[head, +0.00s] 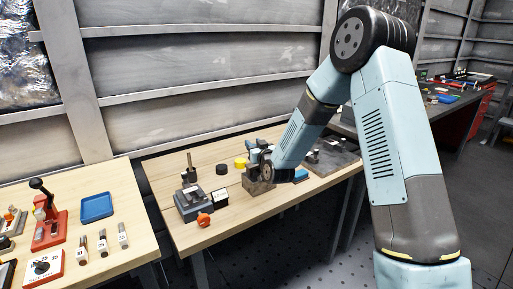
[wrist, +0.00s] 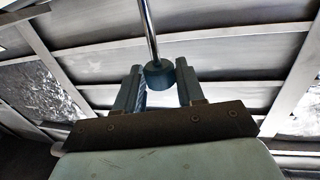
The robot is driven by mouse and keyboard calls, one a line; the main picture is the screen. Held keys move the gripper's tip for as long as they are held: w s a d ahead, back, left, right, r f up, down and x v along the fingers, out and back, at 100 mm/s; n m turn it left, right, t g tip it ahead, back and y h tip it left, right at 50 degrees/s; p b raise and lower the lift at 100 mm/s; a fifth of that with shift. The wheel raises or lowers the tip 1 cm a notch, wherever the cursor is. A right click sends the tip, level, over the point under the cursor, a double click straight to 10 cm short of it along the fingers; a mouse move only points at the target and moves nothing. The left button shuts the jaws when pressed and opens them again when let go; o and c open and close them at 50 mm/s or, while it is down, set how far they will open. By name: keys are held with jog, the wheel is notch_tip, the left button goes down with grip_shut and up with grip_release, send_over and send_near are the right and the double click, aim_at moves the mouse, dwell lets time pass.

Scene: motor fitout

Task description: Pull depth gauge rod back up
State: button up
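In the wrist view a thin metal rod (wrist: 149,30) runs up to the top edge. A dark blue-green knob (wrist: 158,75) sits on its lower end in the picture. My gripper (wrist: 159,76) has its two fingers apart, one on each side of the knob; narrow gaps seem to show at both sides, so I see no clear grip. In the head view my gripper (head: 266,168) is low over a grey-brown block (head: 258,187) on the wooden bench (head: 230,225). The rod cannot be made out there, and my arm hides part of that area.
Left of the block stand a dark gauge stand (head: 192,203), an orange knob (head: 204,220), a black cylinder (head: 221,169) and a yellow ring (head: 240,162). A dark plate (head: 333,160) lies to the right. Another bench holds a blue tray (head: 97,207) and a red press (head: 48,230).

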jog(key=shift+o, duration=1.2)
jog(key=v, duration=1.3)
jog(key=shift+s+d, duration=0.15)
jog(key=shift+s, duration=0.2)
